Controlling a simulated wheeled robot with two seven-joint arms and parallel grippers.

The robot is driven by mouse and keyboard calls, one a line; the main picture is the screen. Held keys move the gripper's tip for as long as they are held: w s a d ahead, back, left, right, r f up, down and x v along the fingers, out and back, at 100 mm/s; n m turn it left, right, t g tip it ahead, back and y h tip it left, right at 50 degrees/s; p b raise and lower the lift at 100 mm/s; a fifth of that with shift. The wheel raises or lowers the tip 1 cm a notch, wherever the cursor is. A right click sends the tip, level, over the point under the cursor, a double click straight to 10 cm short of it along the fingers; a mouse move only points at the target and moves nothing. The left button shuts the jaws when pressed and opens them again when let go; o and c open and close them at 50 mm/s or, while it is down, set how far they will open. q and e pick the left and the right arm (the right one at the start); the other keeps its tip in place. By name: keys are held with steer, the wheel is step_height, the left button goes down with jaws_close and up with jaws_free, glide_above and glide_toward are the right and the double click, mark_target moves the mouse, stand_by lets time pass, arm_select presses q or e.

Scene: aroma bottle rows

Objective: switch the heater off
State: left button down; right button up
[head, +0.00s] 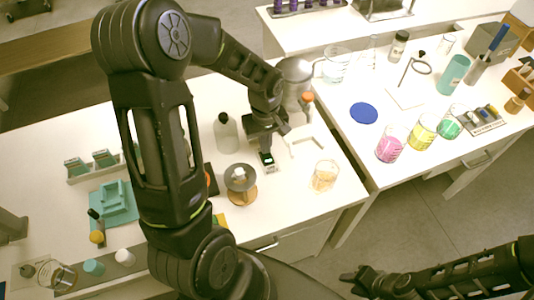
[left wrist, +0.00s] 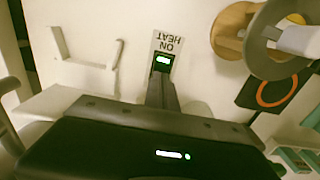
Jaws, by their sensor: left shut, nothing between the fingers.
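The heater switch (left wrist: 163,60) is lit green on a small pale plate (left wrist: 167,42) that reads HEAT and ON, upside down in the left wrist view. In the head view the switch plate (head: 270,168) lies on the left table, just beyond my left fingertips. My left gripper (head: 266,153) is shut and empty, pointing down at the switch; it also shows in the left wrist view (left wrist: 161,82). I cannot tell whether the tips touch the switch. A dark plate with an orange ring (left wrist: 276,92) lies nearby. My right gripper (head: 362,281) is at the lower right, away from the tables.
A round grey-topped piece on a wooden disc (head: 242,194) stands close to the switch. A white bracket (head: 307,142), a clear bottle (head: 226,133) and a beaker with orange liquid (head: 324,176) are also near. My left arm hides part of the left table.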

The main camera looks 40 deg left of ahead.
arm_select(q)
steer(key=shift+r+p, duration=1.8)
steer(key=shift+r, duration=1.25)
